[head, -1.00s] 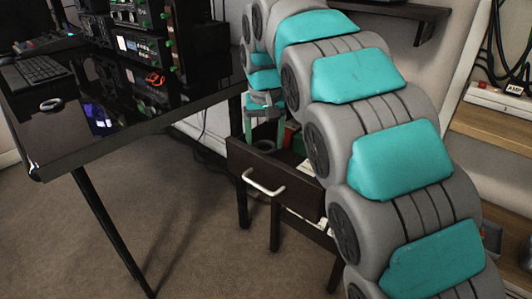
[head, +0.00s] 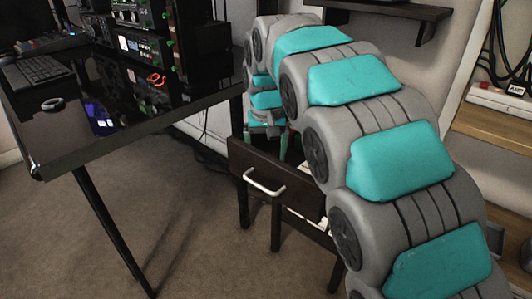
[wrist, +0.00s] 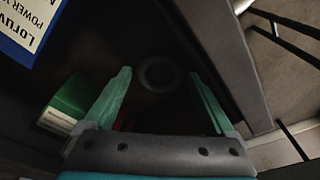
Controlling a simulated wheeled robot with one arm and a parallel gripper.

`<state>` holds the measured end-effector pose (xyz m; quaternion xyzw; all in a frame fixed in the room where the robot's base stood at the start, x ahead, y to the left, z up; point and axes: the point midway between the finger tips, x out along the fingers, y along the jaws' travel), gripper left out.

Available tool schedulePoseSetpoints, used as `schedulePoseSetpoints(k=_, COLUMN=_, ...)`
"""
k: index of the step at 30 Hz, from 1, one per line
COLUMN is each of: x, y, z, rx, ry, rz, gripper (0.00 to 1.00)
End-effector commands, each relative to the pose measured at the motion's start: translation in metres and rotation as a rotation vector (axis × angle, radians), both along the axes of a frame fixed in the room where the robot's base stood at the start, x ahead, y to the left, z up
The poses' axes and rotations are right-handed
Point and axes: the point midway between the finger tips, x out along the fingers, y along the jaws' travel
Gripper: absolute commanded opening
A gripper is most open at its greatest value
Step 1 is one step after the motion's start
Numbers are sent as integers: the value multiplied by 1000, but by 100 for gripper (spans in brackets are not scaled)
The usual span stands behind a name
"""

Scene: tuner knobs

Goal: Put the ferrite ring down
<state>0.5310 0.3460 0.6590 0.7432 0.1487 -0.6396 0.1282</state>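The dark ferrite ring (wrist: 157,73) shows in the wrist view, lying low in the open drawer (head: 277,178) between and beyond my fingertips. Dark gaps show between it and both fingers. My gripper (wrist: 161,76) is open, with its green fingers spread and pointing down into the drawer. In the head view my gripper (head: 266,148) is partly behind the drawer front, and the ring is hidden.
A green box (wrist: 65,108) and a blue-and-white printed box (wrist: 30,25) are left of my gripper in the wrist view. The drawer wall (wrist: 232,60) is close on the right. A black desk (head: 130,125) with radio gear and a grey ring-shaped object (head: 52,104) stands at left.

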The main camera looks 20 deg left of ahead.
Motion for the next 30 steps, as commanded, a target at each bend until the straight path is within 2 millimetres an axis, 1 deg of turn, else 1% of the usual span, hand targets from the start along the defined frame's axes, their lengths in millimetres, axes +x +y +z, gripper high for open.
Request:
schedulePoseSetpoints(k=5, x=0, y=0, z=1, rx=0, ry=0, rz=0, gripper=89)
schedulePoseSetpoints(k=8, x=0, y=0, z=6, rx=2, ry=-1, rz=0, gripper=89)
schedulePoseSetpoints(k=11, x=0, y=0, z=19, rx=5, ry=-7, rz=0, gripper=89)
schedulePoseSetpoints(k=21, x=-9, y=-3, z=80, rx=3, ry=-5, rz=0, gripper=89)
schedulePoseSetpoints(k=27, x=-13, y=-5, z=105, rx=2, ry=-2, rz=1, gripper=89)
schedulePoseSetpoints(k=30, x=-14, y=-5, z=113, rx=2, ry=-1, rz=0, gripper=89)
